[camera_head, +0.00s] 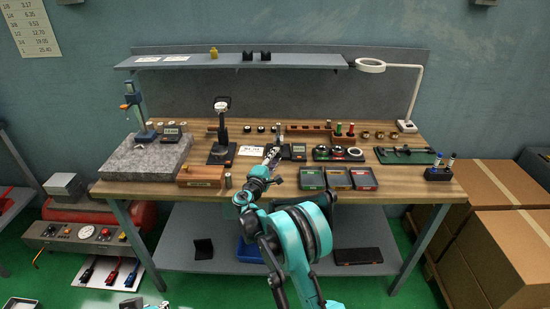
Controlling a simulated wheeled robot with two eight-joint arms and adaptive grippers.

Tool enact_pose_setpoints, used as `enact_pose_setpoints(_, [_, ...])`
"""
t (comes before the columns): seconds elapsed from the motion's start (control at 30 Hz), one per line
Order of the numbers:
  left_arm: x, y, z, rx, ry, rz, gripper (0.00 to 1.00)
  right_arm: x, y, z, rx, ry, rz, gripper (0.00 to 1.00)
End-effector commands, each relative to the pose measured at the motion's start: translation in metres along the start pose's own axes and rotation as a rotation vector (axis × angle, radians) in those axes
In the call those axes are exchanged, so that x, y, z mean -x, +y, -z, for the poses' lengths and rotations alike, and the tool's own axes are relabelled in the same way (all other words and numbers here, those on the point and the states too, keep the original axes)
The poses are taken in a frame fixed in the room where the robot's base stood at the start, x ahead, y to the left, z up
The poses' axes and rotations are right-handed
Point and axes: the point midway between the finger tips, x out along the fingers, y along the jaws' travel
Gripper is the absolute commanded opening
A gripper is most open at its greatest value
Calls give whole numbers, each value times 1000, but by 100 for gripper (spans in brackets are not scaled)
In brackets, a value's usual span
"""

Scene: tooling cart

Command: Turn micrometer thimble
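My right arm reaches up from the bottom of the head view to the middle of the wooden workbench (410,184). Its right gripper (272,154) is over the bench, between a small white label card (250,151) and a dark device with a grey display (299,152). The fingers are small and dark against the bench, so I cannot tell whether they are open or shut. The micrometer and its thimble cannot be made out clearly; the gripper covers that spot. Whether the fingers touch anything is unclear.
Left stand a granite plate (120,163) and a dial stand (222,152). Three trays (338,178) line the front edge, right of the arm. A green mat (418,157) and ring lamp (371,66) are at right. A shelf (300,61) runs above.

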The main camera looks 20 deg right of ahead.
Motion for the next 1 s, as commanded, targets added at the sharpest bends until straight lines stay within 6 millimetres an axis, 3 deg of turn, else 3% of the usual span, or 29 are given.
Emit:
enact_pose_setpoints(0.23, [0, 0, 0, 0, 0, 0, 26, 1, 0, 0, 0, 0, -1, 26])
enact_pose_setpoints(0.37, [0, 0, 0, 0, 0, 0, 26, 11, 0, 1, 0, 1, -1, 26])
enact_pose_setpoints(0.8, [0, 0, 0, 0, 0, 0, 26, 100, 0, 1, -1, 3, 0, 26])
enact_pose_setpoints(1.0, [0, 0, 0, 0, 0, 0, 26, 118, 0, 1, 0, 1, 0, 26])
